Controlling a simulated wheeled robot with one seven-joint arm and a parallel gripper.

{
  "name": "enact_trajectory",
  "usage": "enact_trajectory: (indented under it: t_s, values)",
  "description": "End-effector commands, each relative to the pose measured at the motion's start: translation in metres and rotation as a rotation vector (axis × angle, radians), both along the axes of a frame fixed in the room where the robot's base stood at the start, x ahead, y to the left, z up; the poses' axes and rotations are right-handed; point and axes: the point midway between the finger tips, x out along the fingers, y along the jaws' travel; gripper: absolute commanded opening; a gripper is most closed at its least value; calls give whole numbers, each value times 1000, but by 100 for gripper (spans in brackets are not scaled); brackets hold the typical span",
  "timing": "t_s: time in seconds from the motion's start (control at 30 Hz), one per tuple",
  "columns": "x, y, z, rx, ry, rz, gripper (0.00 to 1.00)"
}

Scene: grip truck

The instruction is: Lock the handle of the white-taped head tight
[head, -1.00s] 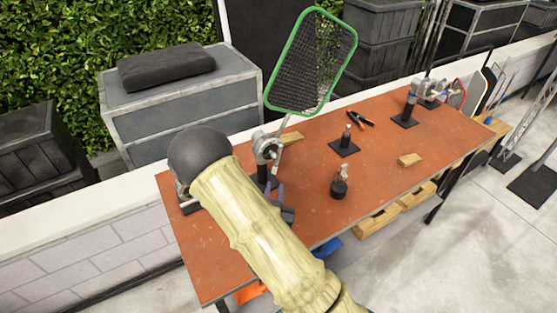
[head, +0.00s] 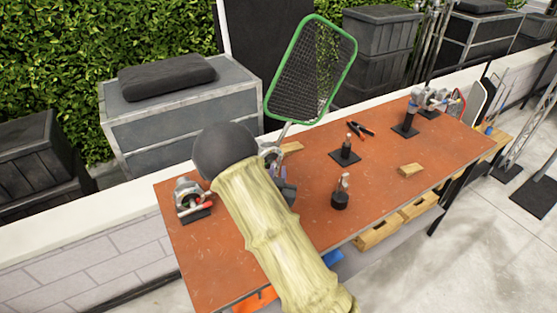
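My gripper (head: 284,187) is mostly hidden behind my own arm; only grey-purple parts show at the middle of the table. It is close to the grip head (head: 270,157) that holds the green-framed net, and I cannot tell if they touch. Another silver grip head (head: 190,196) with a red part stands on a dark base at the table's left end. More silver heads (head: 428,98) stand at the right end. White tape cannot be made out clearly on any head. The handle by my gripper is hidden.
The green-framed net (head: 312,70) rises above the orange-brown table (head: 225,262). Small stands (head: 345,152) and (head: 340,192) another stand, pliers (head: 360,128) and a wood block (head: 411,170) lie to the right. A grey case (head: 182,105) is behind.

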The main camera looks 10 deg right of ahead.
Motion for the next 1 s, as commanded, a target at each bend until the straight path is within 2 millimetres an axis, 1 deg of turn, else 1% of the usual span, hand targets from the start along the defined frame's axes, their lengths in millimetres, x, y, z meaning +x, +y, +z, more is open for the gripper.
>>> enact_trajectory:
  t_s: [0.03,0.1,0.2,0.3,0.4,0.63,0.73,1.0]
  values:
    - [9,-3,3,-2,-2,0,21]
    - [20,-6,3,-1,-1,1,21]
    - [32,-10,2,0,-1,-1,21]
    - [40,-12,1,-1,-1,0,21]
    - [43,-13,0,-1,1,1,21]
    - [43,-13,0,-1,0,1,21]
    - [43,-13,0,-1,0,1,1]
    - [43,-13,0,6,1,2,0]
